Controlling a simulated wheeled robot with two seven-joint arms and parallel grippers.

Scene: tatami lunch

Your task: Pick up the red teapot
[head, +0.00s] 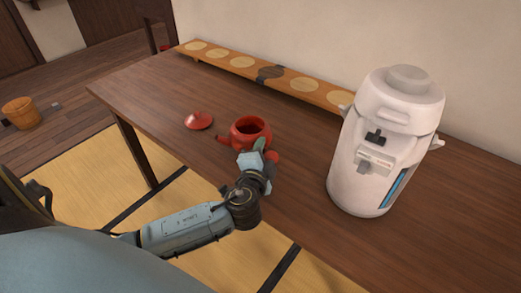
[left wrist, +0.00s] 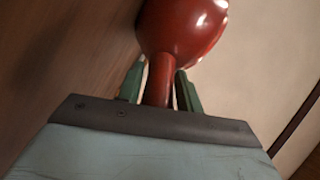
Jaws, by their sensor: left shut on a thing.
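The red teapot (head: 247,131) is near the middle of the wooden table in the head view, with its top open and its spout to the left. Its round body (left wrist: 180,28) fills the top of the left wrist view. My left gripper (head: 262,150) is at the near side of the teapot. In the left wrist view its green fingers (left wrist: 160,88) stand on both sides of the teapot's red handle, shut on it. The red lid (head: 199,120) lies apart on the table, left of the teapot. My right gripper is not in view.
A white water dispenser (head: 385,140) stands on the table to the right. A long wooden board with round pale mats (head: 243,62) runs along the wall. The table (head: 150,95) is clear left of the lid. A wooden bucket (head: 21,112) is on the floor.

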